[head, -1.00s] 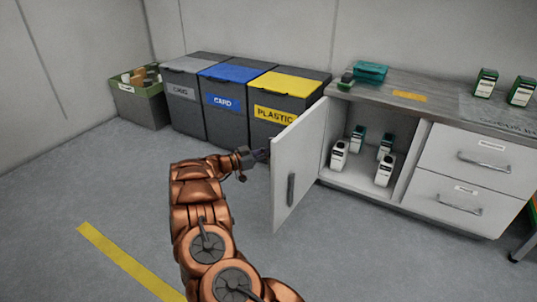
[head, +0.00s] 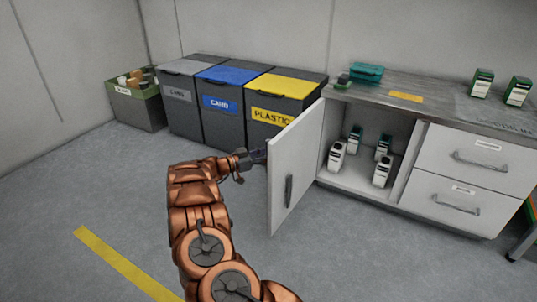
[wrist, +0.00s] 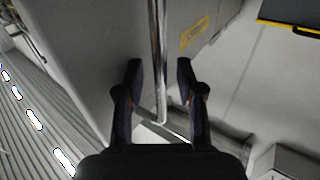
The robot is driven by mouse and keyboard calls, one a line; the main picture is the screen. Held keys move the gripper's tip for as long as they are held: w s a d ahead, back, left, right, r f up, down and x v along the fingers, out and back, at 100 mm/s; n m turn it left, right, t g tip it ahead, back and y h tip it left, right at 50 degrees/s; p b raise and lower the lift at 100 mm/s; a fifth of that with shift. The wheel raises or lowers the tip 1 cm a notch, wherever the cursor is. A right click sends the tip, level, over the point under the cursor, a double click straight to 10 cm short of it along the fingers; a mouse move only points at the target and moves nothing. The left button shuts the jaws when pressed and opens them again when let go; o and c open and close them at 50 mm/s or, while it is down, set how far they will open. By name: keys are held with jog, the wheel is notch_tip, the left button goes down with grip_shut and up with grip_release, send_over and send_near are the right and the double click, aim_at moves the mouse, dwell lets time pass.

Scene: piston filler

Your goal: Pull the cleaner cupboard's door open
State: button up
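The cleaner cupboard's door (head: 296,165) stands swung far out from the cupboard, its hinge side at the cupboard's left. A dark bar handle (head: 289,191) shows on the door near its free edge. Inside the open cupboard (head: 350,180) stand several white bottles with dark caps. My gripper (head: 258,156) is just left of the door; its tips are at or behind the door's edge, and contact is unclear. In the wrist view my gripper (wrist: 159,78) has its two fingers apart, with a shiny bar (wrist: 157,50) running between and beyond them.
Grey, blue and yellow-lidded bins (head: 285,100) stand behind my gripper, with a green crate (head: 138,100) at the far left. Drawers (head: 475,160) are right of the cupboard, under a worktop (head: 440,98) with bottles. Floor in front is free.

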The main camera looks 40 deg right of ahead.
jog(key=v, duration=1.2)
